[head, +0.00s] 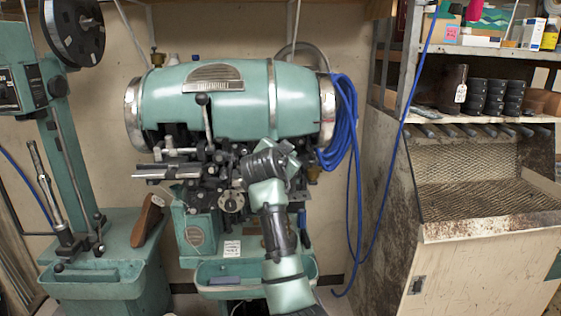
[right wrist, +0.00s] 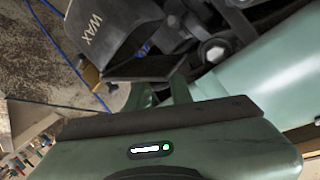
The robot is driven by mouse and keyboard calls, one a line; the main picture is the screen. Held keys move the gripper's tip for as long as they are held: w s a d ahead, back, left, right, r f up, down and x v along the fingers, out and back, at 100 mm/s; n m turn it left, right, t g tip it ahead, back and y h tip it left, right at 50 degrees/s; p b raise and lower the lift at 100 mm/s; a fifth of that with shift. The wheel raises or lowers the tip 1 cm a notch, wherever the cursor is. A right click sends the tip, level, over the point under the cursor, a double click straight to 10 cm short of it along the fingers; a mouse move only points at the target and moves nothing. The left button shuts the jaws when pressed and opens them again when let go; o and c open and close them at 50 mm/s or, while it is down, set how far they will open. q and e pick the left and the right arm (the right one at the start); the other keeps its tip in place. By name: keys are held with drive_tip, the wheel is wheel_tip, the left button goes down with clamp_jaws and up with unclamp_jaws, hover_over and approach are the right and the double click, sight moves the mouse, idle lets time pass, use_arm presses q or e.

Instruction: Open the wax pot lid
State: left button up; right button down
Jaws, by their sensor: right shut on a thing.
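The wax pot (right wrist: 108,28) is a dark, rounded metal vessel marked WAX in the right wrist view, where it appears tilted. In the head view it is mostly hidden behind my right gripper (head: 284,152), in front of the green stitching machine (head: 240,95). The right gripper also shows in the right wrist view (right wrist: 155,70), with its dark fingertip close against the pot. It is shut on what appears to be the wax pot lid; the grasp itself is largely hidden. I cannot tell how far the lid is raised. My left gripper is not in view.
A blue hose coil (head: 343,115) hangs at the machine's right end. A lever (head: 204,115) stands up left of my gripper. A rusty bench (head: 480,185) is at right, and a green column machine (head: 62,150) at left. A green tray (head: 225,270) is below.

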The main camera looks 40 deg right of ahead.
drive_tip(key=shift+s+d+r+m+y, duration=0.2)
drive_tip(key=shift+d+m+y, duration=0.2)
drive_tip(key=shift+m, duration=0.4)
drive_tip(key=shift+s+d+r+m+t+y+p, duration=0.15)
drive_tip(key=shift+s+d+m+t+y+p, duration=0.2)
drive_tip(key=shift+d+m+y+p, duration=0.45)
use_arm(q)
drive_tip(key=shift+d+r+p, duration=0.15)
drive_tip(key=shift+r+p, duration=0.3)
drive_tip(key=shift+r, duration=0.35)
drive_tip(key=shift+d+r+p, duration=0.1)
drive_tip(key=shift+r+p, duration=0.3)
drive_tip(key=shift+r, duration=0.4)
use_arm(e)
drive_tip(key=shift+s+d+f+m+t+y, duration=0.1)
drive_tip(key=shift+s+d+m+y, duration=0.2)
drive_tip(key=shift+m, duration=0.35)
drive_tip(key=shift+s+d+f+m+t+y, duration=0.15)
drive_tip(key=shift+d+m+y, duration=0.1)
drive_tip(key=shift+m+y, duration=0.35)
drive_tip(key=shift+s+d+f+m+t+y, duration=0.1)
drive_tip(key=shift+s+d+m+y, duration=0.15)
drive_tip(key=shift+m, duration=0.5)
drive_tip(key=shift+d, duration=0.15)
